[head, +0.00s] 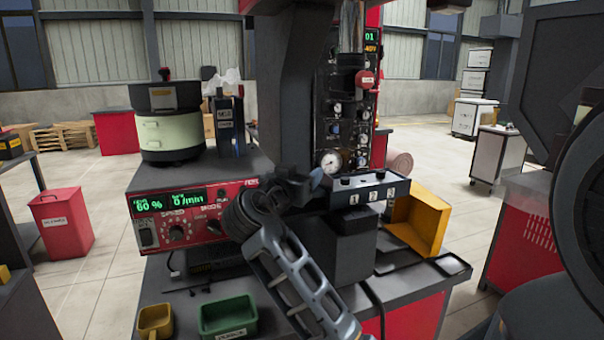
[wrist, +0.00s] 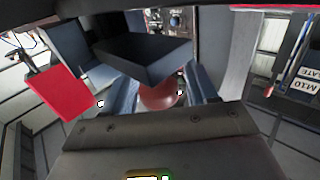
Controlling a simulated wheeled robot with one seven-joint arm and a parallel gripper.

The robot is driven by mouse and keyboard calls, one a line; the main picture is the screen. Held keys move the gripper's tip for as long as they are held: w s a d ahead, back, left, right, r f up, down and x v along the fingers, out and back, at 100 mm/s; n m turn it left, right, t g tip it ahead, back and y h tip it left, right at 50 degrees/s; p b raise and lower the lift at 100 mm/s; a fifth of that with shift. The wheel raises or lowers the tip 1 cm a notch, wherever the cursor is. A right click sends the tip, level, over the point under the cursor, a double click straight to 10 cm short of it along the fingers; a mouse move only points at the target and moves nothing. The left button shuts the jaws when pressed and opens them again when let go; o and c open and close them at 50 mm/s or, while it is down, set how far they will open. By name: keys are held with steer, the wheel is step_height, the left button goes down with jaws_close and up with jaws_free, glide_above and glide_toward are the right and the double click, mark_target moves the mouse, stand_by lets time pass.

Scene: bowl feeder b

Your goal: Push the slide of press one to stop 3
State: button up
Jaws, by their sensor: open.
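A dark block with white labels 1, 2 and 3 (head: 395,189) sits on the front of the press, below its column (head: 285,90). Its top carries small dark knobs. My gripper (head: 312,183) is just left of this block, near the label 1 end. I cannot tell whether it touches the block. In the wrist view my gripper (wrist: 160,95) has its two blue-grey fingers apart. A rounded red thing (wrist: 158,96) shows beyond and between them, and a dark box shape (wrist: 145,55) is above. The slide's exact position is hidden or too small to tell.
A red control box (head: 190,215) with green readouts stands left of my gripper. A yellow bin (head: 418,222) is right of the labelled block. A green bin (head: 228,316) and a small yellow bin (head: 155,321) sit at the front. A gauge panel (head: 347,120) is behind.

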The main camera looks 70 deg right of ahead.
steer(key=shift+c, duration=0.4)
jaws_close()
steer(key=shift+w, duration=0.1)
steer(key=w+a+b, duration=0.3)
steer(key=w+a, duration=0.3)
steer(key=w, duration=0.1)
steer(key=shift+w+a, duration=0.3)
steer(key=shift+r, duration=0.1)
steer(key=shift+o, duration=0.4)
jaws_free()
